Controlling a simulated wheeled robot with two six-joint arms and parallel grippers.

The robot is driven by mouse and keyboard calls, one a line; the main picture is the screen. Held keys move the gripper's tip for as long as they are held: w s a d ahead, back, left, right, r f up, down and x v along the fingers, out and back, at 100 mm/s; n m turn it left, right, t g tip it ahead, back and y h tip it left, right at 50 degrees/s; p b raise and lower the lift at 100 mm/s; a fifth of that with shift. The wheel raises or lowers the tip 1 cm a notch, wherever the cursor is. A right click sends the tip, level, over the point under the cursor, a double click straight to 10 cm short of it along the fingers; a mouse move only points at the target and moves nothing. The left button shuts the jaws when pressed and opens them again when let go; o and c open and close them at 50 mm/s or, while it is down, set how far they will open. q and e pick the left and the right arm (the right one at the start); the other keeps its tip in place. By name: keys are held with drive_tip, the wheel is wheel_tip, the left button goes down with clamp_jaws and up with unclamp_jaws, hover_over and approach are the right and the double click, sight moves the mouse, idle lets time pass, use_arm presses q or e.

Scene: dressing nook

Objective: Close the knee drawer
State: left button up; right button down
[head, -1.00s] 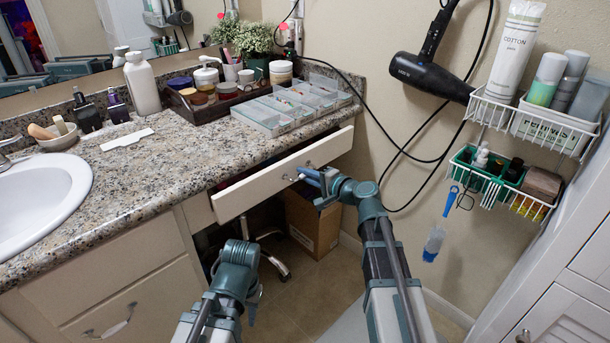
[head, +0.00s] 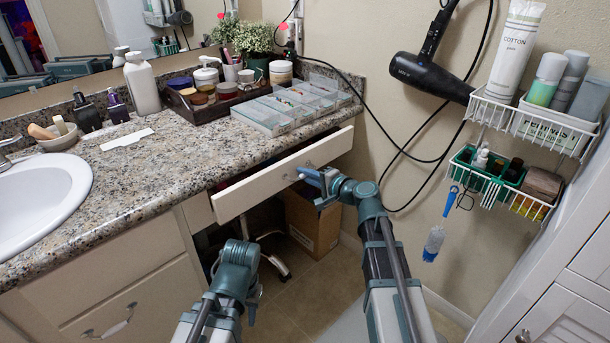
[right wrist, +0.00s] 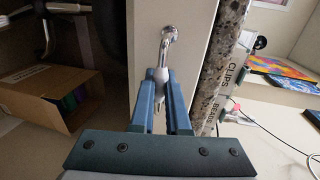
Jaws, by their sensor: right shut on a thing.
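In the right wrist view, the handle (right wrist: 169,38) has a metal end and a pale grip between the two blue fingers (right wrist: 161,82). My left gripper (head: 237,268) hangs low in front of the cabinet, left of the right arm and apart from the drawer; its fingertips are not clear.
A cardboard box (head: 312,222) stands on the floor below the drawer, beside a chair or stool base (head: 275,262). The granite counter (head: 180,155) carries a dark tray and clear organizers (head: 265,117). A wire rack (head: 535,125) hangs on the right wall.

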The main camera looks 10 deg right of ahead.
drive_tip(key=x, duration=0.4)
drive_tip(key=shift+w+a+r, duration=0.15)
drive_tip(key=shift+r, duration=0.25)
drive_tip(key=c, duration=1.2)
unclamp_jaws()
drive_tip(key=p+v, duration=0.2)
drive_tip(key=v, duration=1.2)
drive_tip(key=shift+p, duration=0.35)
